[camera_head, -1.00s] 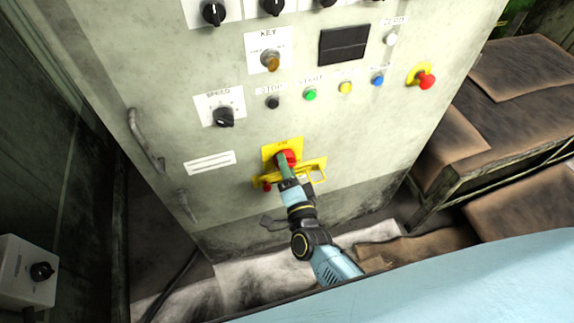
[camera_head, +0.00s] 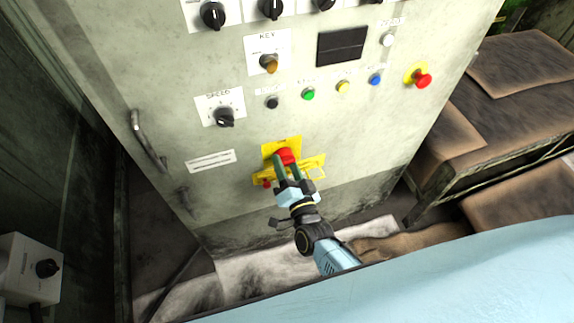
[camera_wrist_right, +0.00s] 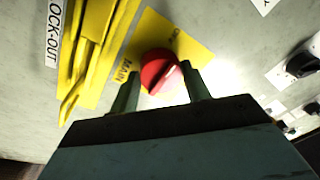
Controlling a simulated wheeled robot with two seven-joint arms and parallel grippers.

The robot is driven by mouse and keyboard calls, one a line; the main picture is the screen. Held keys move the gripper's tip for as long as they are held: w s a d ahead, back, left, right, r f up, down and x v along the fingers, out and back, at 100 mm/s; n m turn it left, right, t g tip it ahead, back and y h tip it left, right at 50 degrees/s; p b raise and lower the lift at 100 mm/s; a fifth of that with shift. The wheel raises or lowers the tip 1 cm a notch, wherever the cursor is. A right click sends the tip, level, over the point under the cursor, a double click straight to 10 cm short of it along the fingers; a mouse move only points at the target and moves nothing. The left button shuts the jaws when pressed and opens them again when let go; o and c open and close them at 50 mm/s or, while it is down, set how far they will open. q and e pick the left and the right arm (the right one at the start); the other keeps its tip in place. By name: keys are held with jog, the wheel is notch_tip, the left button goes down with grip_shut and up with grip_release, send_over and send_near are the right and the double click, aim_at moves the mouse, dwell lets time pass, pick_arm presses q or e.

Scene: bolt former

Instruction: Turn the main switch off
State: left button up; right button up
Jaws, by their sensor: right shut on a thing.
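The main switch is a round red rotary knob (camera_head: 285,155) on a yellow plate (camera_head: 268,149), low on the front of the grey cabinet. The right wrist view shows the knob (camera_wrist_right: 156,66) close up, with its raised grip slanted and the label "MAIN" beside it. My right gripper (camera_head: 287,164) reaches up from below. Its two green fingers (camera_wrist_right: 162,80) stand either side of the knob and are shut on it. The fingers hide part of the knob's lower edge. My left gripper is not in view.
Yellow lock-out parts (camera_wrist_right: 92,45) sit right beside the switch. Above are a speed knob (camera_head: 224,118), a row of coloured buttons (camera_head: 308,94), a key switch (camera_head: 268,63) and a red emergency stop (camera_head: 422,81). A handle (camera_head: 146,140) stands out at left.

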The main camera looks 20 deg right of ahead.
jog(key=o, duration=1)
jog(key=shift+s, duration=0.1)
jog(key=shift+s+f, duration=0.1)
jog(key=shift+s, duration=0.25)
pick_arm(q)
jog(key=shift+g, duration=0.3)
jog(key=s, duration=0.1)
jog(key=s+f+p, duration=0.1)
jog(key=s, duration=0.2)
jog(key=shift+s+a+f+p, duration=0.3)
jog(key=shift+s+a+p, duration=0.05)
pick_arm(e)
jog(key=s+f, duration=0.1)
jog(key=s, duration=1.1)
jog(key=shift+s+d, duration=0.2)
jog(key=shift+d, duration=0.05)
jog(key=shift+f, duration=0.1)
